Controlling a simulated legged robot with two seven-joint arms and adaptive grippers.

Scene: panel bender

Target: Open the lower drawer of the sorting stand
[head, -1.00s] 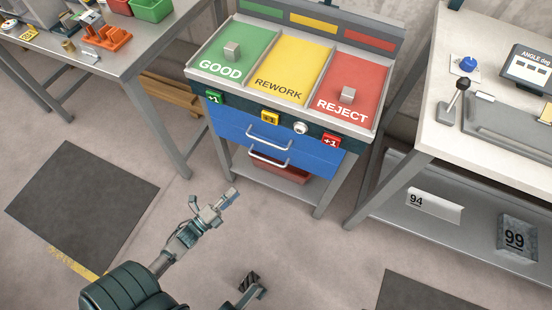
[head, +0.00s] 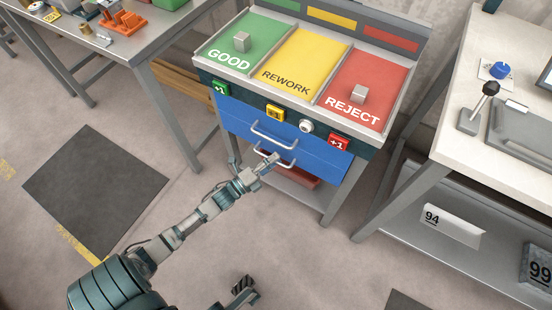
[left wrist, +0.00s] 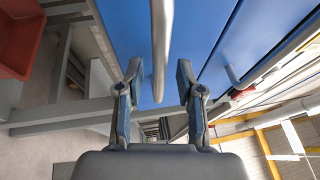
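The sorting stand (head: 215,70) has two blue drawers, both looking shut. The lower drawer's bar handle (head: 288,162) is just at the fingertips of my left gripper (head: 268,162), which partly covers it. In the left wrist view, my left gripper (left wrist: 159,80) is open, one finger on each side of the lower handle (left wrist: 161,40). I cannot tell whether either finger touches the bar. The upper drawer's handle (head: 272,136) is above; it also shows at the right of the left wrist view (left wrist: 240,78). A dark part at the bottom, probably my right gripper (head: 241,288), is unclear.
A red bin (head: 300,178) sits on the shelf under the drawers. The left table (head: 130,52) and the right bench (head: 450,150) flank the stand. Buttons, including a red one (head: 339,142), line the stand's front edge. The floor before the stand is open.

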